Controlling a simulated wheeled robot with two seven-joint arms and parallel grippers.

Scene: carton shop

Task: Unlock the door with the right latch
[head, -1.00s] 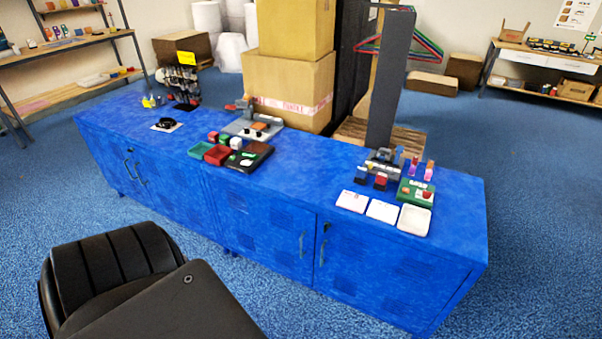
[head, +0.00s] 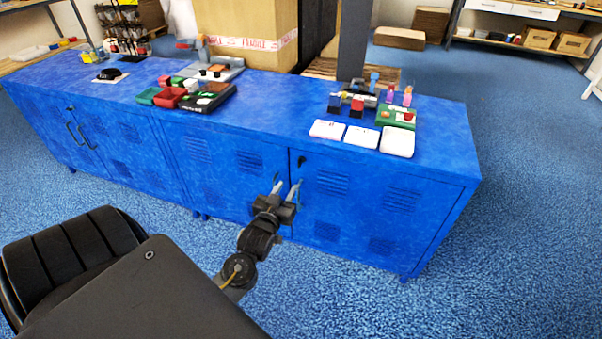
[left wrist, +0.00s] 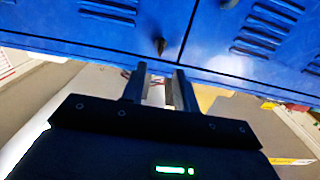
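A small dark latch (head: 302,161) sits at the top of the right-hand blue cabinet, just right of the seam between its two doors (head: 345,200). It also shows in the left wrist view, where the dark latch (left wrist: 160,46) juts from the blue door beside the seam. Another dark latch (head: 70,108) is on the left-hand cabinet. My left gripper (head: 286,187) is in front of the right-hand cabinet, a little below and left of its latch. In the left wrist view its fingers (left wrist: 160,88) stand apart with nothing between them. The gripper partly covers the door handles. My right gripper is not in view.
The blue cabinet top (head: 270,100) carries small trays, coloured blocks and white plates (head: 360,137) near its front edge. A tall grey post (head: 353,45) and a carton (head: 240,30) stand behind. Blue carpet (head: 520,200) is clear on the right.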

